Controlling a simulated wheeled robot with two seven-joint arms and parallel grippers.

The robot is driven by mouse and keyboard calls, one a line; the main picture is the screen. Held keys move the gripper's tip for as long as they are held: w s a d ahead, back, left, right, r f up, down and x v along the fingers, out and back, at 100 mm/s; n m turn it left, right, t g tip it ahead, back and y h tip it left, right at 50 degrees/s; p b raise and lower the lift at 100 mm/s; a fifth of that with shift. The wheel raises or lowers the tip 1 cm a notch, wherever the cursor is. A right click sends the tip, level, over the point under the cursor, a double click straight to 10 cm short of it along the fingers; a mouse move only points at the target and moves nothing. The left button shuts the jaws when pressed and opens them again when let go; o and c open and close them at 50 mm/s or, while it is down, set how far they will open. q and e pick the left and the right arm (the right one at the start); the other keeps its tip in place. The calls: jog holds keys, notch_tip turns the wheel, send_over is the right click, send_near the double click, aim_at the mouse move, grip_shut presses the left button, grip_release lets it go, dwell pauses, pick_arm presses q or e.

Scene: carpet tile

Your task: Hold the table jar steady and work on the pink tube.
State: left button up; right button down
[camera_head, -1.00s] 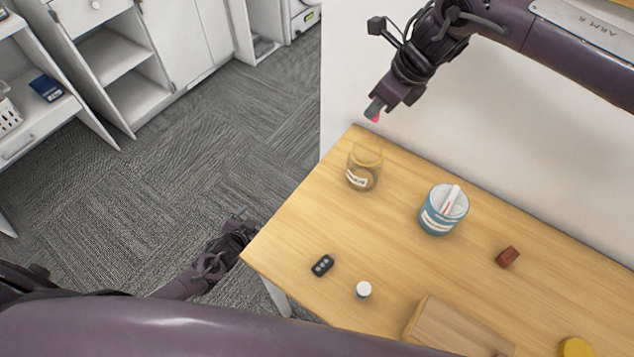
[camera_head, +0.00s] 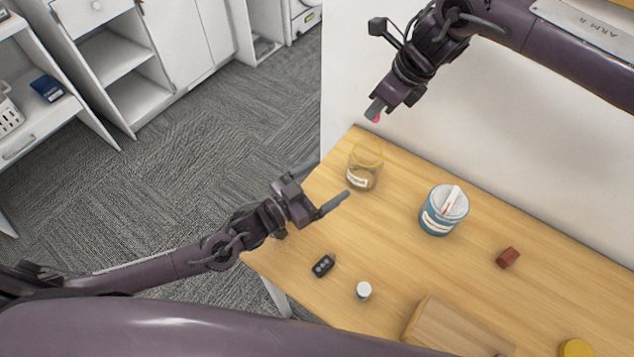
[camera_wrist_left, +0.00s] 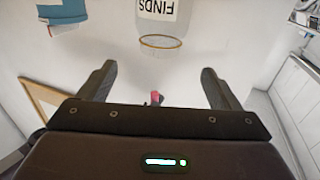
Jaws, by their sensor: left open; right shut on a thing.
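The table jar (camera_head: 363,170) is clear glass with an amber rim and a white label. It stands upright near the table's far left corner. In the left wrist view the jar (camera_wrist_left: 160,28) appears upside down, its label reading FINDS. My left gripper (camera_head: 343,199) is open and empty beside the jar, on its near left side. In the left wrist view my left gripper (camera_wrist_left: 158,72) has its fingers spread, short of the jar. My right gripper (camera_head: 376,110) is shut on the pink tube (camera_head: 376,118), above and beyond the jar; only the tube's pink end shows.
A blue tub (camera_head: 436,216) with a white stick on top stands right of the jar. A dark remote (camera_head: 322,265), a white-capped bottle (camera_head: 363,290), a red block (camera_head: 508,257) and a wooden box (camera_head: 455,330) are on the table (camera_head: 400,250). A white wall rises behind.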

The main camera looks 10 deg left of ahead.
aim_at(356, 161)
pick_arm(q)
jog(key=x, duration=1)
jog(key=shift+w+d, duration=0.1)
jog(key=shift+w, duration=0.15)
jog(key=shift+c, duration=0.2)
